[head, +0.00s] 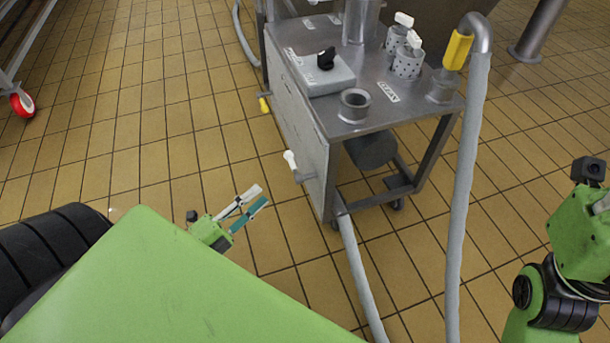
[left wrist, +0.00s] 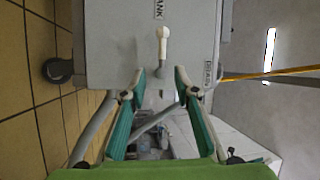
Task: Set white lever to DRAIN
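The white lever (head: 290,160) sticks out from the side panel of the steel cart in the head view. In the left wrist view the lever (left wrist: 162,42) points toward the label TANK (left wrist: 158,9). The label DRAIN (left wrist: 208,68) is to the right of its pivot there. My left gripper (head: 259,196) is open and empty, below and left of the lever in the head view. In the left wrist view its spread fingers (left wrist: 159,78) are apart from the lever, which lies ahead between their lines. My right arm shows at the right edge; its fingers are out of view.
The steel cart (head: 315,170) carries a grey box with a black knob (head: 326,58) and perforated cups with white handles (head: 407,62). A grey hose (head: 465,190) with a yellow grip hangs at its right. Tiled floor (head: 130,120) left of the cart is clear.

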